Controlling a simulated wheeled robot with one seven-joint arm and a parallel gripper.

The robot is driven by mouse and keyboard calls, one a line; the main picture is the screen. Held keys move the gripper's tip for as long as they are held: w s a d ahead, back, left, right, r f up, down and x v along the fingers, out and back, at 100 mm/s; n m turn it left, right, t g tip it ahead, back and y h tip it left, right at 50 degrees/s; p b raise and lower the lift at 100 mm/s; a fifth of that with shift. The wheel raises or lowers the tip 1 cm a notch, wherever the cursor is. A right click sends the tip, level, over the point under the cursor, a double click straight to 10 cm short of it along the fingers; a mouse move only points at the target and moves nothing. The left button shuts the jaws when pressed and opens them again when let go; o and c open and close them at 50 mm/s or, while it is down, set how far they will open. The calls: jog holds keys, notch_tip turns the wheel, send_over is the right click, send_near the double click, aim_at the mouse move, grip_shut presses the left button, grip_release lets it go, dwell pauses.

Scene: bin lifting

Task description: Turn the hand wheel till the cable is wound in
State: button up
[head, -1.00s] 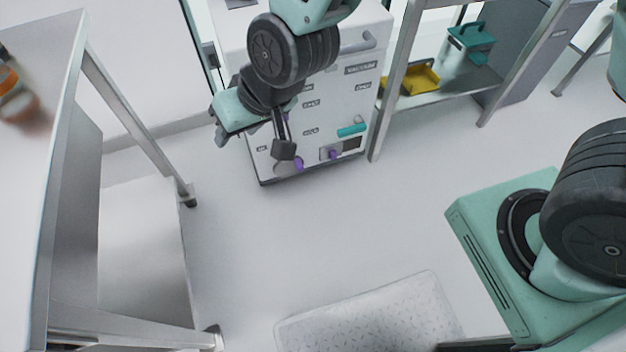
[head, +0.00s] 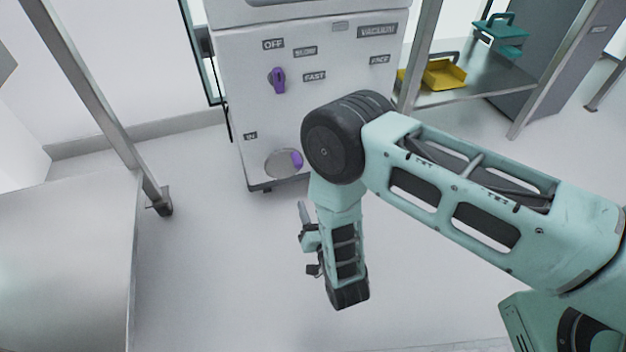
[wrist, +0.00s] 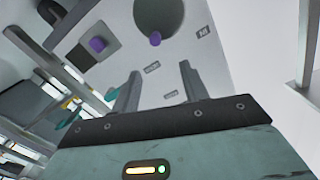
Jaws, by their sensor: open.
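The hand wheel, a grey disc (head: 279,163) with a purple grip (head: 298,159), is low on the front of a white cabinet (head: 240,100), beside an "IN" label. In the wrist view the wheel (wrist: 158,14) appears upside down at the top, with its purple grip (wrist: 154,39) toward my fingers. My gripper (head: 309,242) is open and empty, below and in front of the wheel and apart from it. Its two fingers (wrist: 160,72) are spread in the wrist view. I cannot make out the cable.
A purple selector knob (head: 278,80) sits higher on the panel among speed labels. A shelf with a yellow tray (head: 445,74) stands right; a metal table (head: 70,260) stands left. The floor between is clear.

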jog(key=d+f, duration=0.1)
jog(key=f, duration=0.1)
jog(key=b, duration=1.2)
send_near(299, 167)
jog(key=shift+t, duration=0.3)
jog(key=x, duration=0.9)
jog(key=shift+f, duration=0.35)
jog(key=shift+w+a+r, duration=0.15)
jog(key=shift+w, duration=0.5)
jog(key=shift+c, duration=0.4)
grip_shut()
